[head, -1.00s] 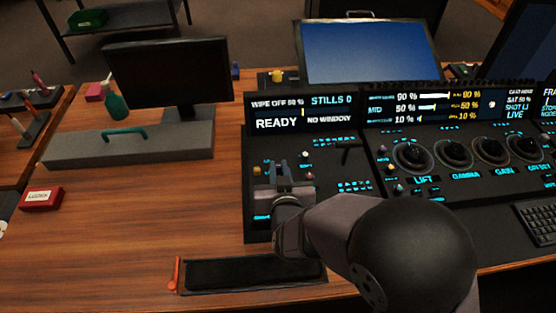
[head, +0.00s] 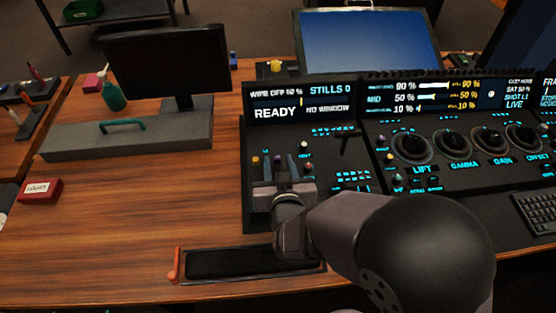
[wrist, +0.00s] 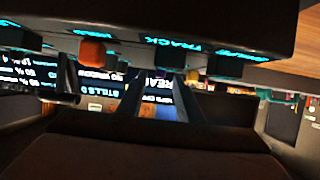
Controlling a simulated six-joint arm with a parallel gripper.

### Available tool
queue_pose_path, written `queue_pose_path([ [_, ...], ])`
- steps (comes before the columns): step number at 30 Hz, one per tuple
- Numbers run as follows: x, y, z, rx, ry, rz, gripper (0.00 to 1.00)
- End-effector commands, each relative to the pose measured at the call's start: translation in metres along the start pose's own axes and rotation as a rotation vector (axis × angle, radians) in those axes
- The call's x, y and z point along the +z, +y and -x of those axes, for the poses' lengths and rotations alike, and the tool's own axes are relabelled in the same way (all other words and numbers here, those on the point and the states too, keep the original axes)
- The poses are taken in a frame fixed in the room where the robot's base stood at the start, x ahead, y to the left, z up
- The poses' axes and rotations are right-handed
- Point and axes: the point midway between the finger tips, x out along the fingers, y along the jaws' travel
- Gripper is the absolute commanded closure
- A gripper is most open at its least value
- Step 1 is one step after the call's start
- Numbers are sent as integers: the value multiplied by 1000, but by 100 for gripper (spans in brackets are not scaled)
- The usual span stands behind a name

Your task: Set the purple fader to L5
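My gripper (head: 281,168) is over the left section of the black control panel (head: 257,218), with its two fingers apart and nothing visible between them. The fingers also show in the wrist view (wrist: 160,98), with lit text visible in the gap. I cannot pick out a purple fader or an L5 mark for certain in either view; my gripper and arm cover part of the panel. In the wrist view the panel hangs upside down along the top, with an orange cap (wrist: 92,51) and dark caps beside blue labels.
A yellow cap (head: 255,160) and a pale cap (head: 304,145) stand near my fingers. A dark lever (head: 346,138) is to the right, then trackballs (head: 411,145). The readout screen (head: 275,113) rises behind. A black tray (head: 240,262) lies in front.

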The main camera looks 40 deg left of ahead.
Motion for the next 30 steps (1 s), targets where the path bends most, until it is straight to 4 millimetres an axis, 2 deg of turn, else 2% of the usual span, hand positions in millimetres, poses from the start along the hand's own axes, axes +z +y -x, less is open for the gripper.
queue_pose_path([
  [6, 0, -1, 32, -4, 1, 2, 67],
  [12, 0, -1, 51, -3, 1, 1, 67],
  [30, -1, 1, 55, 1, -2, -1, 67],
])
